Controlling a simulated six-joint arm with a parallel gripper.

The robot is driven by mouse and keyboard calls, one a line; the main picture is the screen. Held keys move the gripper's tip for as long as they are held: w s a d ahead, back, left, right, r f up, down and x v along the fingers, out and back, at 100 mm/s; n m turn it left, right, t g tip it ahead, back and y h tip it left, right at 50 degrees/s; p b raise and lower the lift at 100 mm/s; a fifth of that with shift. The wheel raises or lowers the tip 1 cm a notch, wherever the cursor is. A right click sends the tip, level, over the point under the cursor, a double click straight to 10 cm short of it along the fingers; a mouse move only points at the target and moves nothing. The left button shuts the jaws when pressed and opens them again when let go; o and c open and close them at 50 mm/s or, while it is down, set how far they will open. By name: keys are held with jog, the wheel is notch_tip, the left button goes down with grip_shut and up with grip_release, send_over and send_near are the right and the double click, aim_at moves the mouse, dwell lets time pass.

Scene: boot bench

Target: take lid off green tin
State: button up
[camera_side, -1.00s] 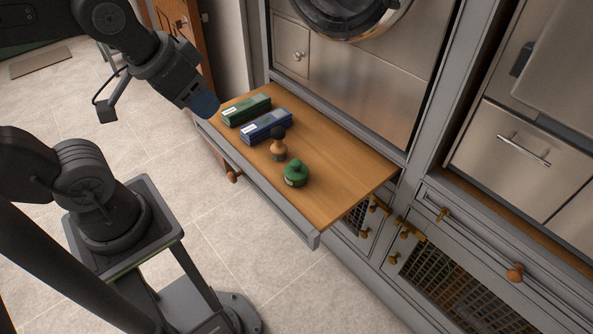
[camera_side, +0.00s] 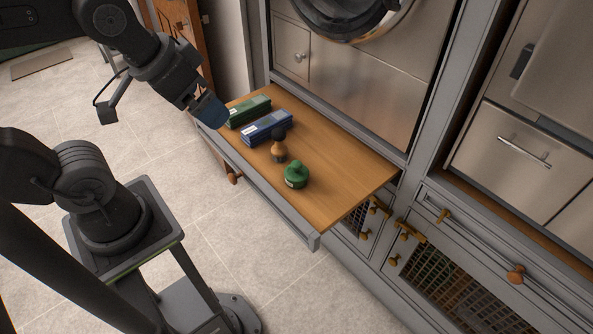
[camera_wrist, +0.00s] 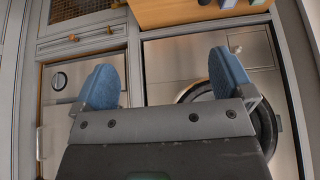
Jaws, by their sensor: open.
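The green tin (camera_side: 296,180) stands upright on the right part of the wooden pull-out board. Its lid (camera_side: 296,168) is on it, with a knob on top. My gripper (camera_side: 214,116) is at the left end of the board, above the board's edge and well apart from the tin. In the wrist view my gripper's two blue fingers (camera_wrist: 165,82) are wide apart with nothing between them. The tin is not clearly seen in the wrist view.
On the board (camera_side: 340,180) are a green box (camera_side: 249,110), a blue box (camera_side: 266,128) and a brush with a wooden handle (camera_side: 279,149), close to the tin's left. The board's right end is clear. Cabinet fronts rise behind it.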

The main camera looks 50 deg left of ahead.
jog(key=n+g+y, duration=0.4)
jog(key=n, duration=0.9)
send_over(297, 165)
jog(key=s+d, duration=0.1)
jog(key=d, duration=0.3)
notch_tip(297, 165, down, 20)
jog(key=x, duration=1.3)
jog(key=shift+s+a+f, duration=0.1)
jog(key=shift+s+f, duration=0.15)
jog(key=shift+f, duration=0.15)
jog(key=shift+n, duration=0.3)
jog(key=shift+c, duration=0.4)
jog(key=c, duration=0.9)
jog(key=shift+o, duration=0.2)
